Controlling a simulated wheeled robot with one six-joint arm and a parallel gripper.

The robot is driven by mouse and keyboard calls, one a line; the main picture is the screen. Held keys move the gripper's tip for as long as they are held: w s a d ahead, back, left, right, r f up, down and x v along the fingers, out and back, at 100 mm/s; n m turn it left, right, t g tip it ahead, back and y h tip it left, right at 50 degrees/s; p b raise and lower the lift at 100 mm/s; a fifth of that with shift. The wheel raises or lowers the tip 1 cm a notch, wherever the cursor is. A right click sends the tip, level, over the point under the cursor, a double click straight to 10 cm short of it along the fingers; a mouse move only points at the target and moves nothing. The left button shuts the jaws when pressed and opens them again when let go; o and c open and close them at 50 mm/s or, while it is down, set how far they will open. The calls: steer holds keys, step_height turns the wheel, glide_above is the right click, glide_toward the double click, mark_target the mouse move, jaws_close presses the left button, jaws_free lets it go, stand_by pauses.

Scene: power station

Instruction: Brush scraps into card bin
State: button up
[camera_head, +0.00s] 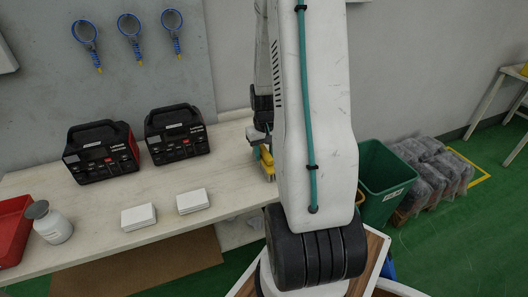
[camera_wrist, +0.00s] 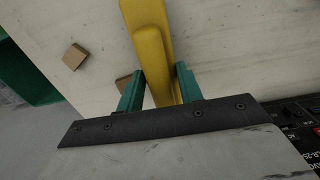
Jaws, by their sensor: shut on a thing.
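My gripper (camera_wrist: 159,86) is shut on the yellow handle of a brush (camera_wrist: 150,35), with one teal finger on each side. In the head view the yellow brush (camera_head: 266,158) shows at the right end of the white table, partly hidden by my arm. Two small brown card scraps lie on the table in the wrist view: one in the open (camera_wrist: 75,57), one beside the left finger (camera_wrist: 123,83), partly covered. The green bin (camera_head: 372,205) stands on the floor right of the table; its edge also shows at the left of the wrist view (camera_wrist: 22,70). The bristles are hidden.
Two black power units (camera_head: 101,152) (camera_head: 177,134) stand at the back of the table (camera_head: 165,203). Two white boxes (camera_head: 139,217) (camera_head: 192,201), a jar (camera_head: 50,224) and a red tray (camera_head: 10,232) are further left and forward. Wrapped bundles (camera_head: 432,165) lie beyond the bin.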

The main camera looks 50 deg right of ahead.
steer(key=shift+s+d+f, duration=0.1)
steer(key=shift+s+d, duration=0.65)
steer(key=shift+d, duration=0.35)
steer(key=shift+s+d+r, duration=0.1)
steer(key=shift+s+d, duration=0.65)
steer(key=shift+d, duration=0.4)
steer(key=shift+s+d+f, duration=0.1)
steer(key=shift+s+d, duration=0.65)
steer(key=shift+d, duration=0.35)
steer(key=s+d, duration=0.7)
steer(key=d, duration=0.5)
steer(key=shift+s+d, duration=0.25)
steer(key=shift+s, duration=0.1)
step_height(320, 180, up, 7)
